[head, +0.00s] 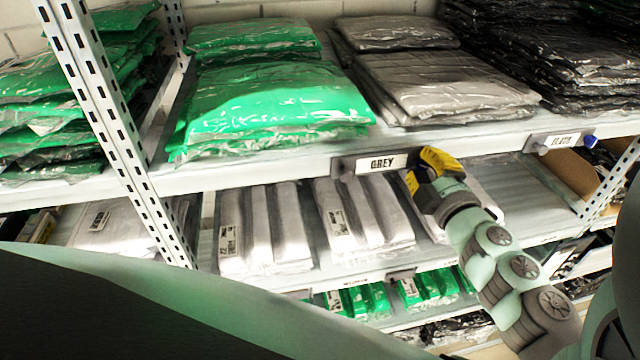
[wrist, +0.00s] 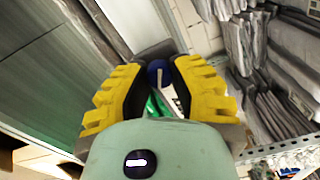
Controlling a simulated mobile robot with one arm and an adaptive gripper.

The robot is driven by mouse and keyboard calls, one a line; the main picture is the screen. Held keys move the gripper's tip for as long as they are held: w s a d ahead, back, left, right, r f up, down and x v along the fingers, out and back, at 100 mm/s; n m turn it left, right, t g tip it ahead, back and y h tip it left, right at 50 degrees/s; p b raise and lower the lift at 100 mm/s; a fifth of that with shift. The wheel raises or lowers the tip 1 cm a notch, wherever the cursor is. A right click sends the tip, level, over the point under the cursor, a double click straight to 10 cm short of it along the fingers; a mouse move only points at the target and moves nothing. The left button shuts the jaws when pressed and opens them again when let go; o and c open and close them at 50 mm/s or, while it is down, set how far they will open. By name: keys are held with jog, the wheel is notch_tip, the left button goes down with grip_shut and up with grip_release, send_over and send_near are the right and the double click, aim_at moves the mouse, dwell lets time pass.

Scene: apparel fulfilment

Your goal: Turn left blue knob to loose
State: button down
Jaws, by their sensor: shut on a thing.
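My gripper (head: 424,172) is at the right end of the GREY label holder (head: 376,163) on the shelf edge. Its black and yellow fingers hide the left blue knob in the head view. In the wrist view the blue knob (wrist: 157,68) shows between the fingertips of my gripper (wrist: 160,78), which are shut on it. A white mark shows on the knob's face, running roughly along the picture's vertical. A second blue knob (head: 590,141) sits at the right end of another label holder (head: 556,141), apart from my gripper.
The upper shelf carries green bagged garments (head: 270,100), grey ones (head: 440,85) and black ones (head: 580,60). White bagged garments (head: 262,230) lie on the shelf below. A perforated white upright (head: 110,120) stands at the left. The lower shelf is bare right of my gripper.

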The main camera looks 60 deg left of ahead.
aim_at(426, 167)
jog(key=shift+w+f+n+b, duration=0.1)
jog(key=shift+f+n+b, duration=0.15)
jog(key=shift+n+b, duration=0.55)
jog(key=shift+r+n+b, duration=0.2)
jog(key=shift+n+b, duration=0.3)
jog(key=shift+n, duration=1.3)
jog(key=c, duration=0.7)
grip_release()
jog(key=shift+c, duration=0.2)
jog(key=shift+v, duration=3.75)
